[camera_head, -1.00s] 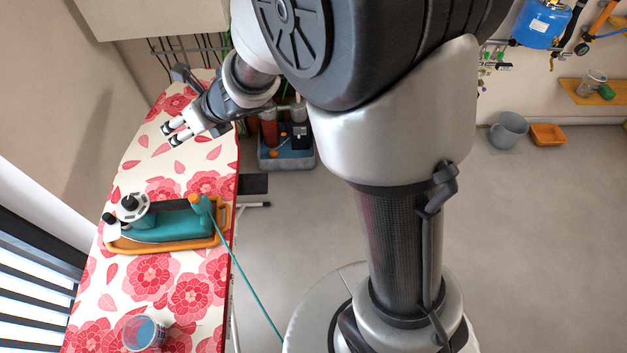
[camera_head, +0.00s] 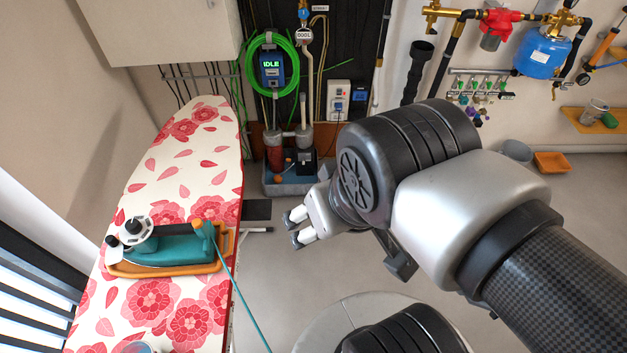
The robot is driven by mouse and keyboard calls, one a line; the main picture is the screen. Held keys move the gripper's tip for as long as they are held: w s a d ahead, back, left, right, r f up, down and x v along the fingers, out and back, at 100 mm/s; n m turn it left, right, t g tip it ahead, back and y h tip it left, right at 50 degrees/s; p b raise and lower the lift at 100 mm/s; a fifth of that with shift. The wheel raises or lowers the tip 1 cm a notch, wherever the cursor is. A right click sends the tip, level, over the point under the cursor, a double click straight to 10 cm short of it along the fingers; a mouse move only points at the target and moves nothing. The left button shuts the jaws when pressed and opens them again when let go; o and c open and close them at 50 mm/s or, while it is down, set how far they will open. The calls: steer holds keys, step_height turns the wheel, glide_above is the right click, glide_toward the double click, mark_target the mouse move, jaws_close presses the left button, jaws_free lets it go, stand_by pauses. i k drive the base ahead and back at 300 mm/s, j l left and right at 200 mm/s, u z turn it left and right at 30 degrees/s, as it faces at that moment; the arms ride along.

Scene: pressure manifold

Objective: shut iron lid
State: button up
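A teal iron (camera_head: 172,246) lies in an orange tray (camera_head: 124,271) on the flowered ironing board. A white round part with a black knob (camera_head: 136,229) is at its left end, and an orange part (camera_head: 198,225) is at its right end by the cord. I cannot tell which part is the lid or whether it is open. My gripper (camera_head: 295,229) is right of the board, over the floor and apart from the iron. Its two white fingers with dark tips are spread, with nothing between them.
The ironing board (camera_head: 204,148) is bare beyond the iron. A teal cord (camera_head: 240,299) runs from the iron past the board's right edge. A cup (camera_head: 134,347) shows at the bottom edge. A grey unit with cylinders (camera_head: 289,181) stands behind my gripper.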

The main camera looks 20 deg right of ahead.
mark_target(115, 249)
steer(key=u, duration=1.35)
steer(key=i+l+u, duration=0.3)
steer(key=i+l, duration=0.35)
